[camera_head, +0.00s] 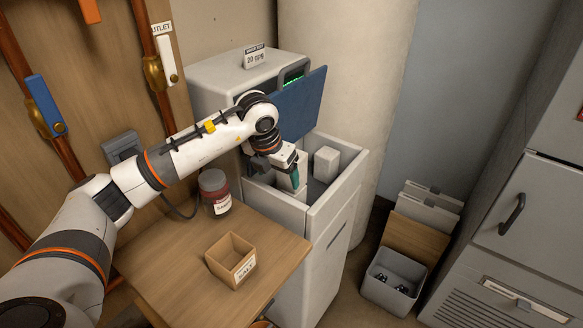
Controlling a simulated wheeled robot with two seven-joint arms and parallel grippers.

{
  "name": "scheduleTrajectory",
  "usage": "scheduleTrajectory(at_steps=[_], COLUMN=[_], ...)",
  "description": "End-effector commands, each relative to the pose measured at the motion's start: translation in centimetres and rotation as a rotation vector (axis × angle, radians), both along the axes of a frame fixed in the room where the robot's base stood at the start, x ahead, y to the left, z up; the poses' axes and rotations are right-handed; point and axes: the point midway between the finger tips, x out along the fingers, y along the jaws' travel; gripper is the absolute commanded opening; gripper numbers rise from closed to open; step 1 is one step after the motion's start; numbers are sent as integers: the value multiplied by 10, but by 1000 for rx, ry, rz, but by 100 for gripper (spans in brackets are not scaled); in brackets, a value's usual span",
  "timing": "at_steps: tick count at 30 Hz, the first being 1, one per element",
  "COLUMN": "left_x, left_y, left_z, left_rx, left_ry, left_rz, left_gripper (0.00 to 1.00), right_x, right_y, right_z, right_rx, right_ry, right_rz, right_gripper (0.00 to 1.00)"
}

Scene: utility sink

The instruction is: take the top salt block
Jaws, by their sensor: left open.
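A white salt block (326,163) stands in the right part of the open white tank (335,210). Another white block (287,180) shows in the left part, right under my left gripper (293,178). My left arm comes in from the left and reaches down into the tank opening. The left gripper is open at this block's upper part. I cannot tell whether its fingers touch the block, and the lower parts of the blocks are hidden. My right gripper is not in view.
The tank's blue lid (306,106) stands open behind the gripper. A wooden table (185,262) in front holds a small open box (231,260) with a label and a red-brown jar (215,192). A grey bin (391,283) stands on the floor at right, before a grey cabinet (505,240).

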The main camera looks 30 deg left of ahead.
Motion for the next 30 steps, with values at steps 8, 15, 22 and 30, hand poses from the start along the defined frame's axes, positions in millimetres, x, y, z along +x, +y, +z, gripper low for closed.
scheduleTrajectory(at_steps=[8,15,22,30], left_x=[22,51,71,72], left_y=[-2,-5,-6,-5], left_z=[0,2,-7,-12], left_rx=[-2,-4,-2,-2], left_ry=[-1,-1,3,-1], left_rz=[-2,-1,-3,-3], left_gripper=[82,82,82,82], right_x=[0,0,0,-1], right_y=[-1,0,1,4], right_z=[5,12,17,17], right_rx=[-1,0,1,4], right_ry=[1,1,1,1], right_rz=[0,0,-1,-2], right_gripper=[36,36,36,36])
